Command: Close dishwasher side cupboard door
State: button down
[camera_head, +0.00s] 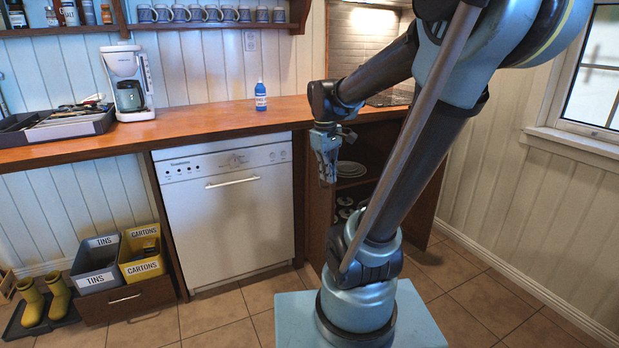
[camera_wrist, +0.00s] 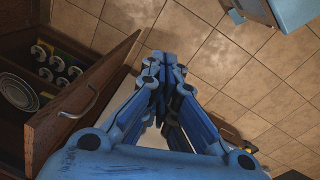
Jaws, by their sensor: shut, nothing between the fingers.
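The wooden side cupboard to the right of the dishwasher is open. Its door (camera_wrist: 92,88) stands swung out in the wrist view, with a curved metal handle (camera_wrist: 82,106) on the face towards my gripper. In the head view the brown door panel (camera_head: 317,232) shows beside the dishwasher, partly behind my gripper. My gripper (camera_head: 328,180) is shut and empty, pointing down in front of the cupboard below counter height. In the wrist view its closed fingertips (camera_wrist: 167,66) are right of the door's outer face, with a gap between them.
The white dishwasher (camera_head: 228,211) is closed. Plates (camera_head: 350,169) and jars (camera_wrist: 55,66) stand inside the cupboard. The wooden counter (camera_head: 215,124) runs above, with a blue bottle (camera_head: 260,97) on it. The tiled floor (camera_wrist: 215,50) in front of the cupboard is clear.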

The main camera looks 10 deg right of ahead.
jog(key=w+a+f+n+g+h, duration=0.1)
jog(key=w+a+n, duration=0.35)
jog(key=w, duration=0.75)
jog(key=w+a+f+n+h, duration=0.15)
jog(key=w+a+n, duration=0.3)
jog(key=w, duration=0.85)
jog(key=s+d+f, duration=0.1)
jog(key=d+f, duration=0.5)
jog(key=f, duration=0.3)
jog(key=shift+s+d+y, duration=0.25)
jog(key=shift+d+y, duration=0.05)
jog(key=shift+y, duration=0.05)
jog(key=shift+d, duration=0.1)
